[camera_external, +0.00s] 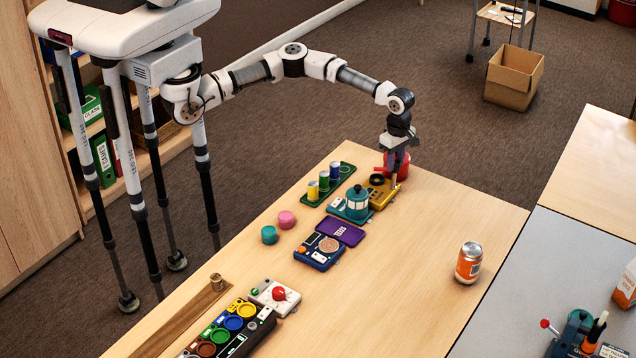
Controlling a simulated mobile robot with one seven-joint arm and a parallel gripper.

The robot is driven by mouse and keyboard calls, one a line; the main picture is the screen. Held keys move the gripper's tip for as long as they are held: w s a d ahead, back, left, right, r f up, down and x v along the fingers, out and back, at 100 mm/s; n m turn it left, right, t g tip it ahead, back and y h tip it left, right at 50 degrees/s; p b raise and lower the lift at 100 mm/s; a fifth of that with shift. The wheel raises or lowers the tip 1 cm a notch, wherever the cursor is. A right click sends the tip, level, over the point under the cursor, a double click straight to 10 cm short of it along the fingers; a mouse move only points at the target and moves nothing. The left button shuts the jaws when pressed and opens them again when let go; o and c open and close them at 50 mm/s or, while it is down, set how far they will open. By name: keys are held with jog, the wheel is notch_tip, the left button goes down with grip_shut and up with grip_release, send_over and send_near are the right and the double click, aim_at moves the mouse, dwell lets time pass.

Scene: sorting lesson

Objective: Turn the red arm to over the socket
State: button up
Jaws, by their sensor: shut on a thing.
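My gripper (395,184) reaches down at the far end of the table, at a gold-yellow device (384,200). It is shut on a small part at the right side of this device; the part is too small and covered to make out. A rounded red thing (401,170) shows right behind my fingers. I cannot tell whether it is the red arm or a separate object. A black ring (377,180) on the device's top, left of my fingers, may be the socket; I cannot tell for sure.
A teal device (356,204) stands close by on the left, with a green rack (343,170) of coloured cylinders behind it. A purple panel (341,231) and a blue box (318,252) lie nearer. An orange can (469,263) stands right. The table between is clear.

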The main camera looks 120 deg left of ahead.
jog(key=m, duration=0.5)
jog(key=shift+p, duration=0.35)
jog(key=shift+m, duration=0.3)
jog(key=o, duration=1)
jog(key=shift+c, duration=0.2)
notch_tip(320, 180, up, 14)
jog(key=b, duration=0.2)
